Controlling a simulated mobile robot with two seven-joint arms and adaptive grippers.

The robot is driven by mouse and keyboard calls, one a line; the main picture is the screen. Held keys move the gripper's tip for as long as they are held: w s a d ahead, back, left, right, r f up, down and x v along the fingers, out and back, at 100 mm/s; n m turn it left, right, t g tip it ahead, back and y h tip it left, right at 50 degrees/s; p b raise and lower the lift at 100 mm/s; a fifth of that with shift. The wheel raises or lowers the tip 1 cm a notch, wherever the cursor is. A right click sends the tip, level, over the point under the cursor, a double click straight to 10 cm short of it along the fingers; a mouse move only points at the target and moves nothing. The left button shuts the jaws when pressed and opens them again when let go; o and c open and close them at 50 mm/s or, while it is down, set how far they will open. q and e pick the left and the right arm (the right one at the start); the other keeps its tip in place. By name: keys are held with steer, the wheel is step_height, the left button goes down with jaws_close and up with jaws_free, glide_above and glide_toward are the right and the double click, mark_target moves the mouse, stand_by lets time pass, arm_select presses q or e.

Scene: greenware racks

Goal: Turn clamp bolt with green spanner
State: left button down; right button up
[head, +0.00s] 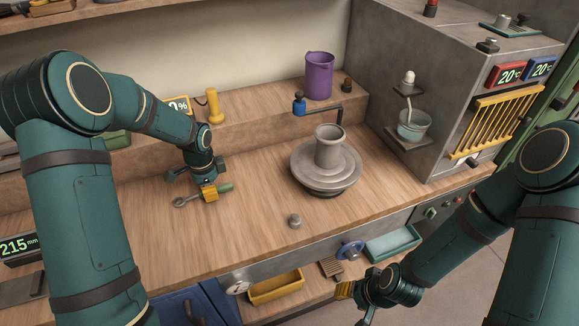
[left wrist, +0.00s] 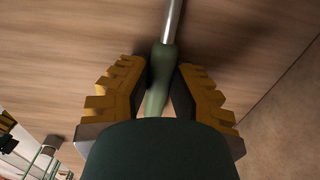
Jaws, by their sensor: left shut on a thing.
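The green spanner has a green handle (head: 226,187) and a grey metal ring end (head: 181,202) pointing left in the head view. My left gripper (head: 209,193) is shut on its handle, low over the wooden bench. In the left wrist view the handle (left wrist: 158,90) lies between the yellow fingers (left wrist: 158,75), with the metal shank running up out of the picture. A small grey knob-like piece (head: 295,221) stands near the bench's front edge; I cannot tell whether it is the clamp bolt. My right gripper (head: 345,290) is low in front of the bench, its fingers partly hidden.
A potter's wheel (head: 312,178) with a grey clay pot (head: 329,147) stands right of the left gripper. A purple bucket (head: 319,75) and a yellow-handled tool (head: 214,106) stand on the back ledge. A grey cabinet (head: 440,90) bounds the right. Bare bench lies between spanner and wheel.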

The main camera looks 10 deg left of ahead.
arm_select(q)
steer(key=shift+r+p, duration=2.25)
steer(key=shift+r, duration=0.8)
steer(key=shift+f, duration=0.1)
steer(key=shift+w+d, duration=0.1)
steer(key=shift+d, duration=0.25)
steer(key=s+d+r+m+b, duration=0.2)
steer(key=s+d+r+m, duration=0.15)
steer(key=d, duration=1.25)
steer(key=s+d+r+m+b, duration=0.2)
steer(key=s+d+m, duration=0.15)
steer(key=d, duration=1.35)
steer(key=shift+m, duration=0.3)
steer(key=f+b, duration=0.1)
steer(key=f, duration=0.2)
steer(key=f+b, duration=0.1)
steer(key=f, duration=0.3)
steer(key=shift+w+d+f, duration=0.1)
steer(key=shift+w+f, duration=0.1)
